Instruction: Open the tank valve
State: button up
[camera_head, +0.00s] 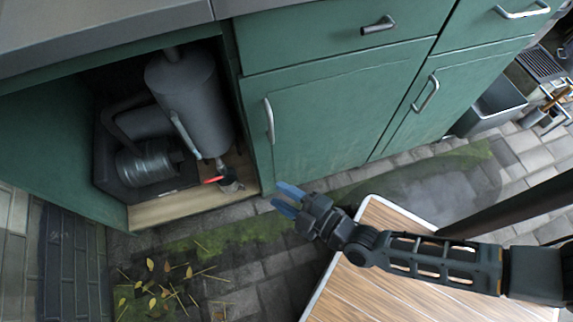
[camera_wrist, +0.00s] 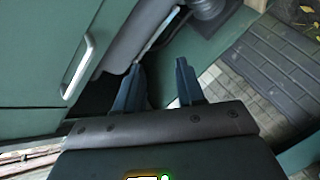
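A grey cylindrical tank (camera_head: 190,95) stands inside the open green cabinet at the left. A red valve handle (camera_head: 213,180) shows low at the tank's base, near the cabinet's front edge. My gripper (camera_head: 282,200) is outside the cabinet, to the right of the red handle and apart from it. In the wrist view its two dark blue fingers (camera_wrist: 159,75) are spread with nothing between them. The red handle cannot be made out in the wrist view.
A ribbed metal canister (camera_head: 147,163) lies left of the tank. A closed green cabinet door with a pale handle (camera_head: 269,121) stands right of the opening. A wood-topped table (camera_head: 400,285) lies below my arm. Stone paving with leaves (camera_head: 160,280) is open in front.

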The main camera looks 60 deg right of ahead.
dwell(0.5)
jog(key=s+r+m, duration=0.4)
jog(key=s+r, duration=0.3)
jog(key=r, duration=0.5)
jog(key=s+r+m+g, duration=0.1)
jog(key=s+r+m, duration=0.3)
jog(key=s+r, duration=0.3)
notch_tip(320, 180, up, 5)
jog(key=shift+a+r+m+y, duration=0.2)
jog(key=shift+a+m+y, duration=0.2)
jog(key=shift+m, duration=0.4)
jog(key=r+p, duration=1.7)
jog(key=r, duration=0.2)
jog(key=shift+s+r+p, duration=0.2)
jog(key=shift+r+p, duration=0.1)
jog(key=shift+p, duration=0.05)
